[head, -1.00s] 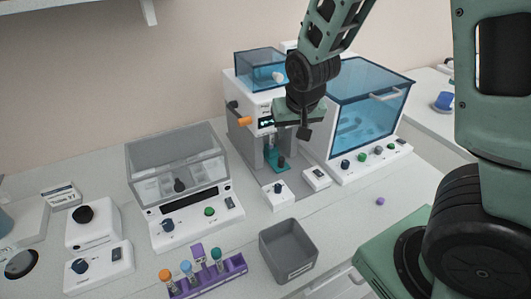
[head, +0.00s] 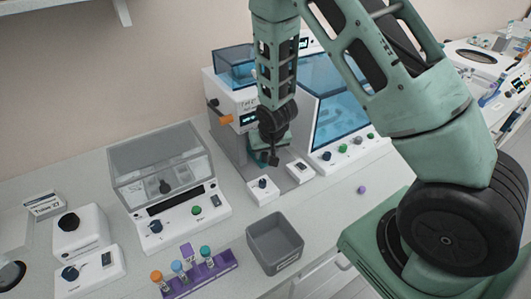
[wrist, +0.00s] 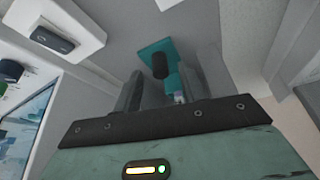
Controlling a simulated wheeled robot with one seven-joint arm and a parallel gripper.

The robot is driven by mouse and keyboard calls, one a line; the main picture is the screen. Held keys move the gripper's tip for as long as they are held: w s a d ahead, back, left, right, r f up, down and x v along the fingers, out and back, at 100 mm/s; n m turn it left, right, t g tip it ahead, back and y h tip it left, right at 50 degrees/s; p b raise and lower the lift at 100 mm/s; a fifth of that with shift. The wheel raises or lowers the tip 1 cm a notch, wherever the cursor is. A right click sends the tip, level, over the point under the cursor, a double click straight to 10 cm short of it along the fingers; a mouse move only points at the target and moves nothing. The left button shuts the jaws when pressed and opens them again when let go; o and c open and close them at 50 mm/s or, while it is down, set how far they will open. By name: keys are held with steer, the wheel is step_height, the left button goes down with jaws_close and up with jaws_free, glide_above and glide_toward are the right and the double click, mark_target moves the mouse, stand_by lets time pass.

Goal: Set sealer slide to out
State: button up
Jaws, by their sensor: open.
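The sealer is the tall white machine (head: 236,102) with an orange lever on its side, at the back middle in the head view. Its teal slide (wrist: 155,48) with a black knob (wrist: 178,69) shows in the wrist view, ahead of my fingers. In the head view the slide is mostly hidden behind my gripper (head: 268,158), which points down at the sealer's front bay.
A small white box with a dark knob (head: 263,190) and a white switch box (head: 300,172) stand just in front of the sealer. A blue-windowed cabinet (head: 340,100) is close on the right. A grey bin (head: 275,245) and a purple tube rack (head: 203,274) stand nearer the front.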

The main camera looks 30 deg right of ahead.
steer(key=shift+x, duration=1.35)
jaws_close()
